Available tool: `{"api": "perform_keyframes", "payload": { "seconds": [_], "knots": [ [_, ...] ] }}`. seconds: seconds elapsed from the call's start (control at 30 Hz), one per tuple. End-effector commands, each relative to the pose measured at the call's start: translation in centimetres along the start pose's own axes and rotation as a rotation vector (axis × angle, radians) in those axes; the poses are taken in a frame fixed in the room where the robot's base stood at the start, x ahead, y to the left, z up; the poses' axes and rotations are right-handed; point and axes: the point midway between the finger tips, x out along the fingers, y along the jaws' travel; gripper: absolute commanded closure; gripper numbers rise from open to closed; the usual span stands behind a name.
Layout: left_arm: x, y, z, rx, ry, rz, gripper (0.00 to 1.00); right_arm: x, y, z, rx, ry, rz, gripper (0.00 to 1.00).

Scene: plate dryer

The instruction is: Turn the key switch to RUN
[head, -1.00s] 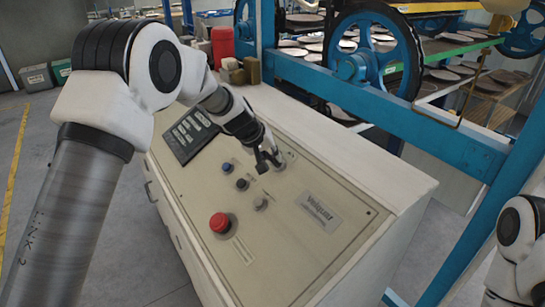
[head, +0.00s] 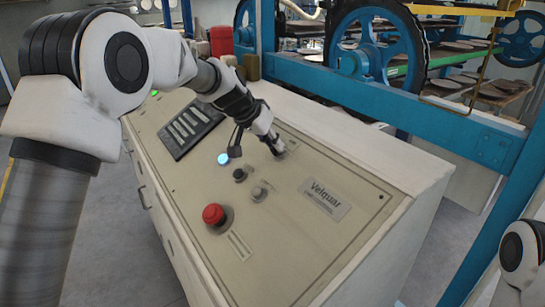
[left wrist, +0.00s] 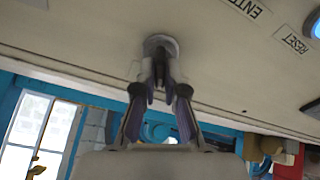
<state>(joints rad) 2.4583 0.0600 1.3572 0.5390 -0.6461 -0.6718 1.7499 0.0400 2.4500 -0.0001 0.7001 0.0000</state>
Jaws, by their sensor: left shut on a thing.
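The key switch (left wrist: 161,44) is a round metallic fitting on the sloped beige control panel (head: 290,240). In the left wrist view, both fingers of my left gripper (left wrist: 160,88) close in on the key in front of it. In the head view, my left gripper (head: 276,146) reaches down to the panel's upper right part and covers most of the switch. The key's exact angle and its position marks are hidden. My right gripper is out of view.
The panel carries a lit blue button (head: 223,158), a dark button (head: 240,175), a grey knob (head: 258,193) and a red mushroom button (head: 214,214). A green light (head: 155,93) glows at the upper left. Blue machine framing (head: 400,112) stands behind.

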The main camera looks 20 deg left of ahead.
Motion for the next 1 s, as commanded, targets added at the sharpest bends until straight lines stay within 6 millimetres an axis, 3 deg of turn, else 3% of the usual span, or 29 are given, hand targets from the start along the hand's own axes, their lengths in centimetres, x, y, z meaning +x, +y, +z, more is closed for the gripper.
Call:
{"api": "perform_keyframes", "payload": {
  "seconds": [0.03,0.1,0.4,1.0],
  "knots": [
    [0.7,-0.1,0.5,0.039,-0.002,0.005,1.00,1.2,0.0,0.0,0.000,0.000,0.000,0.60],
    [0.6,-0.1,0.5,0.099,-0.003,0.012,1.00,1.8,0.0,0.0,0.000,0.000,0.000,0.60],
    [0.4,0.1,0.3,0.303,-0.004,0.035,1.00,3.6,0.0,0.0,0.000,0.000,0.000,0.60],
    [0.2,0.2,0.3,0.404,-0.007,0.047,1.00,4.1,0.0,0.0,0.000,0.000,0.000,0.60]
  ]
}}
